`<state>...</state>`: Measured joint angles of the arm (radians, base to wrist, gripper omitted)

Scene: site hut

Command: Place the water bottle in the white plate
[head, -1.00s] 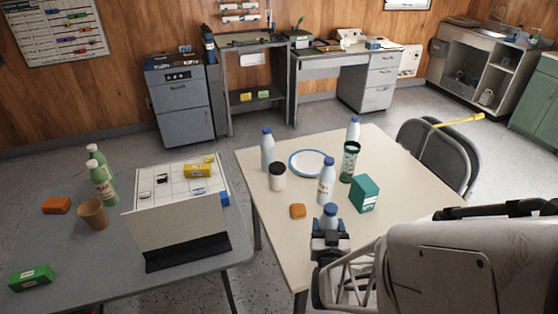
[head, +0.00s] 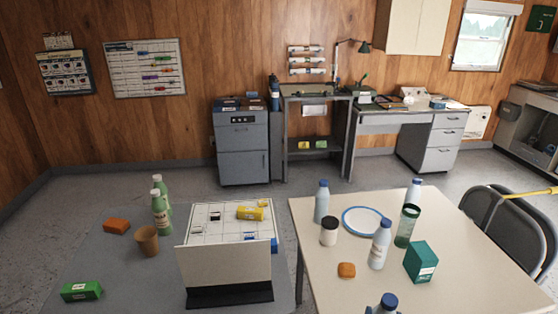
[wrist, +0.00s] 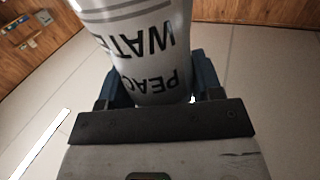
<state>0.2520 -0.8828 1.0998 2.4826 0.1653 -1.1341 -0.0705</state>
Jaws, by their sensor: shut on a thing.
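My gripper (wrist: 160,82) is shut on a pale water bottle (wrist: 145,45), with dark-blue fingers on both sides of it in the wrist view. Its lettering appears upside down there, reading "PEACH WATER" in part. In the head view, only the blue cap and shoulder of this held water bottle (head: 388,301) show at the bottom edge; most of my gripper is cut off. The white plate (head: 366,221) with a blue rim lies empty on the cream table, farther back than the held bottle.
Other blue-capped bottles stand around the plate on the cream table (head: 320,285): back left (head: 321,203), back right (head: 413,192) and front right (head: 380,245).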

